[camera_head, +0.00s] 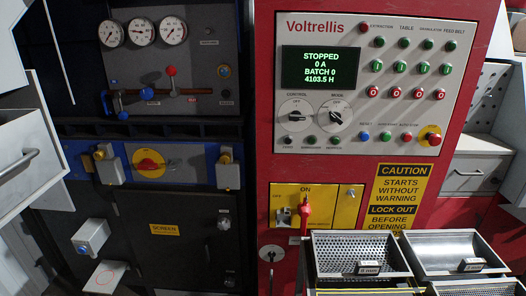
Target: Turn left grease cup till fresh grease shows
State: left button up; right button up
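Two brass fittings that look like grease cups sit on grey housings on the blue band of the dark machine. The left grease cup (101,153) is at the upper left corner of its grey housing (112,171). The right grease cup (226,156) is on top of the other housing (228,176). I cannot make out any grease at the left cup at this size. Neither of my grippers shows in the head view.
Perforated trays (360,254) stand at lower right. A pale drawer unit (27,150) juts in at left.

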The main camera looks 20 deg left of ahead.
aim_at(100, 153)
jog(key=u, duration=1.6)
